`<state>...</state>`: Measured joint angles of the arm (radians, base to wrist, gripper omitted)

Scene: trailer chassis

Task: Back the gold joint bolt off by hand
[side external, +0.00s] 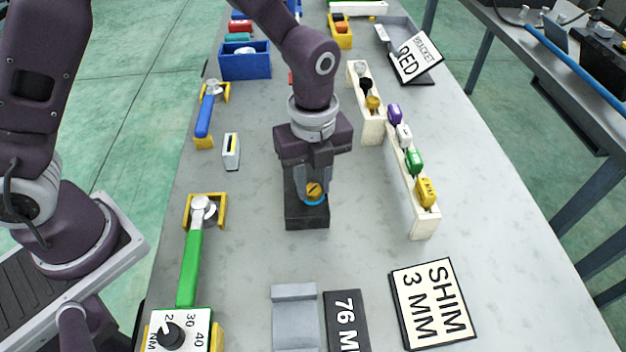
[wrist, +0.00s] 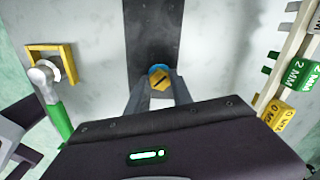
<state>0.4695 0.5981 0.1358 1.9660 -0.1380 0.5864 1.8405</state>
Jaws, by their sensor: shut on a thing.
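The gold joint bolt (side external: 314,190) sits upright in a dark block (side external: 306,220) on the table, with a blue ring around its base. Its head has a dark slot or mark across it. In the wrist view the gold bolt (wrist: 160,82) shows between my fingertips, with the dark block (wrist: 153,30) beyond it. My gripper (side external: 314,186) points down over the block and is shut on the bolt head. The fingers hide part of the bolt's sides.
A green-handled wrench (side external: 190,265) and a blue-handled one (side external: 205,115) rest in yellow holders at left. A white rack (side external: 422,225) with coloured tags stands at right. A grey cradle (side external: 295,320) and SHIM 3 MM sign (side external: 432,302) lie in front.

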